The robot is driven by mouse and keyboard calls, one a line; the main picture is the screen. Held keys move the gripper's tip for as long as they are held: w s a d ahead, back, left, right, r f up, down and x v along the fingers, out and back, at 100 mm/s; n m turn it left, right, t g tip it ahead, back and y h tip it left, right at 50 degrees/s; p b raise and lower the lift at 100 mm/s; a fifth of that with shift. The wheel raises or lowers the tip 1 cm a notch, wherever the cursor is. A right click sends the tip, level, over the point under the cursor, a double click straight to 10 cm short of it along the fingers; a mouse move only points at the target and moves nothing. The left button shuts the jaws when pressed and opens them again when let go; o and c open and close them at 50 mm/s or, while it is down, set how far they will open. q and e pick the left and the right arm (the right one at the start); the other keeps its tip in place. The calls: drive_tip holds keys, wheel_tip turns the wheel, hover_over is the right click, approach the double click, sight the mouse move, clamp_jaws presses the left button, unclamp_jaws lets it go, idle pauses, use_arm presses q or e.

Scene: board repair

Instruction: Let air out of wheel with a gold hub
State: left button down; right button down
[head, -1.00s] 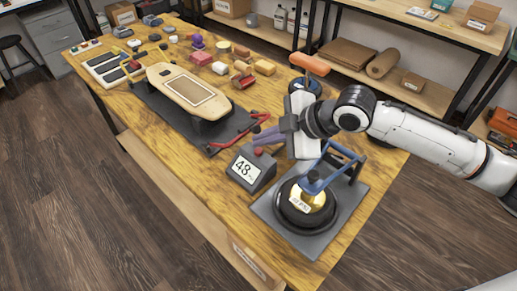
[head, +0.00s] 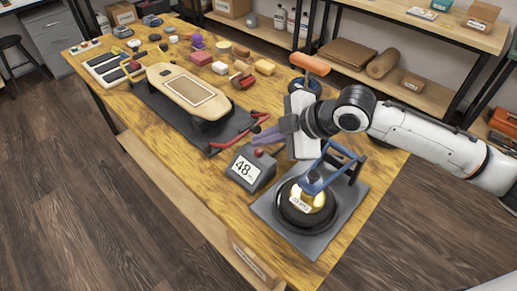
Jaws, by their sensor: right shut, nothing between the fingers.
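The wheel with the gold hub is a black wheel (head: 291,215) on a dark grey plate (head: 322,244) at the near right end of the table. Its gold hub (head: 318,197) bears a small white label, and a blue clamp frame (head: 343,165) reaches over it. A grey gauge box (head: 248,171) beside it reads about 48 and has a red button (head: 259,152) on top. My right gripper (head: 257,138) is shut and empty. Its purplish fingers point left, just above and behind the red button; whether they touch it I cannot tell. My left gripper is out of view.
A skateboard deck (head: 187,90) lies on a dark mat left of the gauge. Red-handled pliers or a similar tool (head: 240,134) lie at the mat's edge. An orange-topped pump handle (head: 310,64) stands behind my right gripper. Several small parts crowd the far table.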

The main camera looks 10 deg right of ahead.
drive_tip(key=shift+f, duration=0.15)
drive_tip(key=shift+f, duration=0.25)
drive_tip(key=shift+f, duration=0.15)
idle(0.4)
drive_tip(key=shift+f, duration=0.45)
idle(0.4)
idle(1.2)
idle(0.5)
drive_tip(key=shift+r+p, duration=1)
drive_tip(key=shift+p, duration=0.25)
